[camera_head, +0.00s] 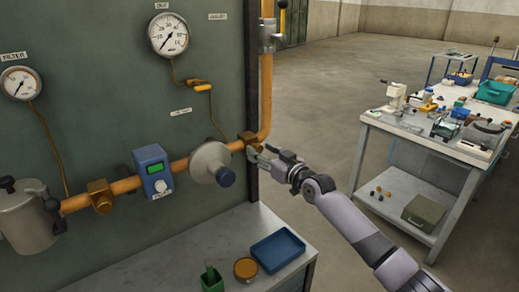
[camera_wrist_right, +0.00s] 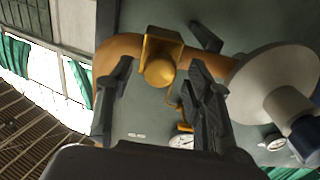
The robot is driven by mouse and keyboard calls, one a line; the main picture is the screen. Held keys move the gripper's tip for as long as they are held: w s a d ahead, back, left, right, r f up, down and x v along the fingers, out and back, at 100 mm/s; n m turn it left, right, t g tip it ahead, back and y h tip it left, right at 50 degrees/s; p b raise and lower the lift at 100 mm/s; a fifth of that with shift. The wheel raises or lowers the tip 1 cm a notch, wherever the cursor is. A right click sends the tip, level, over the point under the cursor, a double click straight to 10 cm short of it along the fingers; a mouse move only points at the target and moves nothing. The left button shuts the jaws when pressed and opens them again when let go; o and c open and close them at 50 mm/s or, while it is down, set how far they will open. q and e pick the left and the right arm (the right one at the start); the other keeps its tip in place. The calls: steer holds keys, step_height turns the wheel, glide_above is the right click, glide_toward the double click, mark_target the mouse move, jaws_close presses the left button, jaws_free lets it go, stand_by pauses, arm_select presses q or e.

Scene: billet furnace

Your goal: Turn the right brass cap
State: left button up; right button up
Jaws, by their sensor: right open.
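The right brass cap (camera_wrist_right: 158,72) is a round golden knob on a square brass block (camera_wrist_right: 160,45) in the orange pipe. In the head view the block (camera_head: 248,137) sits at the pipe's right bend, and my gripper partly hides the cap. My right gripper (camera_head: 262,154) is open just in front of the cap. In the wrist view its dark fingers stand on either side of the cap; I cannot tell whether they touch it. Another brass block (camera_head: 100,195) is on the pipe further left. My left gripper is out of view.
A grey disc-shaped fitting with a blue knob (camera_head: 226,177) is on the pipe close left of the gripper. A blue-grey box (camera_head: 153,170) and gauges (camera_head: 168,34) are on the panel. Below, a bench holds a blue tray (camera_head: 278,250). A cluttered table (camera_head: 428,145) stands right.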

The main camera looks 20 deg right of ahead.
steer(key=shift+x, duration=0.85)
steer(key=shift+c, duration=0.6)
jaws_close()
